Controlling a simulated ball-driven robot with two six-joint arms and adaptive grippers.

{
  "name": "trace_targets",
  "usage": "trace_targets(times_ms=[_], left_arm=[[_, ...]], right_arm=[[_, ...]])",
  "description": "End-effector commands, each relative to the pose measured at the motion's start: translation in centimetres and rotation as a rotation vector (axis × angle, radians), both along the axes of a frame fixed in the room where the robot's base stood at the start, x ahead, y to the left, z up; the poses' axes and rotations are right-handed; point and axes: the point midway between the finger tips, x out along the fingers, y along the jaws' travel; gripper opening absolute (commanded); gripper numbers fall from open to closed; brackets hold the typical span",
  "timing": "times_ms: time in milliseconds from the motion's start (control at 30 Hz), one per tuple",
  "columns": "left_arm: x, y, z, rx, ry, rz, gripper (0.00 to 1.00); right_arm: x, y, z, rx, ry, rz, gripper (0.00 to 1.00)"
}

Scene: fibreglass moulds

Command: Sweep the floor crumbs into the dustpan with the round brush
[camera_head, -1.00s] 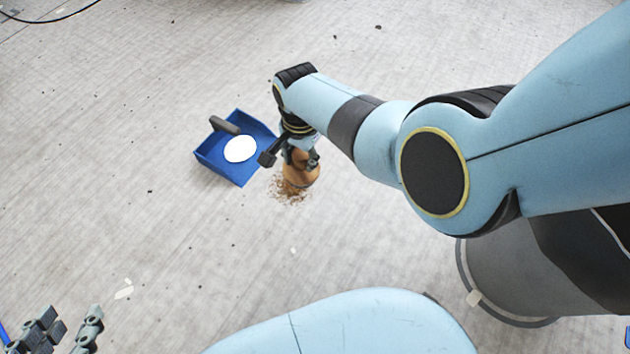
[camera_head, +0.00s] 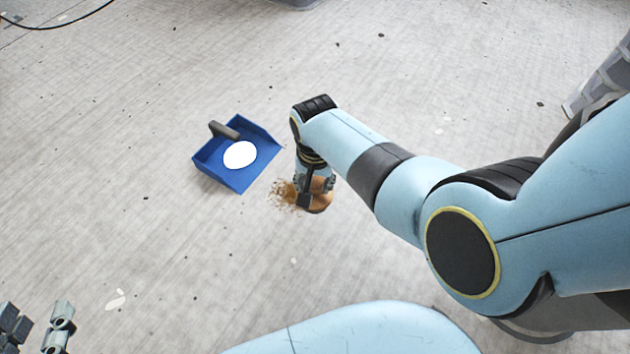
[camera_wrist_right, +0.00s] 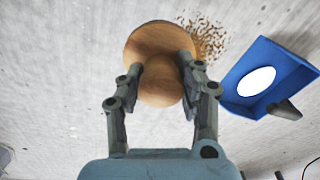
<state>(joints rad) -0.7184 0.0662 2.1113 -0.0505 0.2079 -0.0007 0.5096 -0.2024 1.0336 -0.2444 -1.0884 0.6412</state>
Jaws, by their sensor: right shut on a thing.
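The blue dustpan (camera_head: 215,170) lies on the floor with a dark handle and a white oval patch inside; it also shows in the right wrist view (camera_wrist_right: 240,80). The brown crumbs (camera_head: 283,194) lie in a loose patch between the dustpan and the brush, and show in the right wrist view (camera_wrist_right: 207,38). My right gripper (camera_wrist_right: 157,88) is shut on the wooden round brush (camera_wrist_right: 150,42), whose round base is at the crumbs' right edge in the head view (camera_head: 321,203). Its bristles are hidden. My left gripper (camera_head: 35,335) is at the lower left corner, partly cut off, fingers apart and empty.
The grey floor has scattered dark specks and a pale mark (camera_head: 116,299). A black cable (camera_head: 60,22) runs at the top left. Floor around the dustpan is clear. A grey object (camera_head: 600,78) stands at the right edge.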

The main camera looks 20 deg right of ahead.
Motion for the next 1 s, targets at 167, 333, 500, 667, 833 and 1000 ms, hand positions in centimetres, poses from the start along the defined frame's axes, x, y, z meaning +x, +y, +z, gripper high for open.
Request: trace_targets(times_ms=[167, 333, 500, 667, 833, 1000], left_arm=[[-0.3, 0.0, -1.1, 0.0, 0.013, 0.0, 0.4], [-0.7, 0.0, -2.5, 0.0, 0.03, 0.0, 0.4], [-1.1, 0.0, -3.8, 0.0, 0.047, 0.0, 0.4], [-1.4, 0.0, -4.8, 0.0, 0.06, 0.0, 0.4], [-1.4, 0.0, -4.7, 0.0, 0.06, 0.0, 0.4], [-1.4, 0.0, -4.7, 0.0, 0.059, 0.0, 0.4]], right_arm=[[-0.1, 0.0, -1.3, 0.0, 0.004, 0.0, 0.0], [-0.2, 0.0, -2.9, 0.0, 0.006, 0.0, 0.0], [-0.2, 0.0, -4.4, -0.001, 0.005, 0.0, 0.0], [-0.2, 0.0, -5.5, -0.001, 0.005, 0.0, 0.0], [0.0, 0.0, -5.5, 0.0, 0.0, -0.001, 0.0], [0.1, 0.0, -5.4, 0.0, -0.001, -0.001, 0.0]])
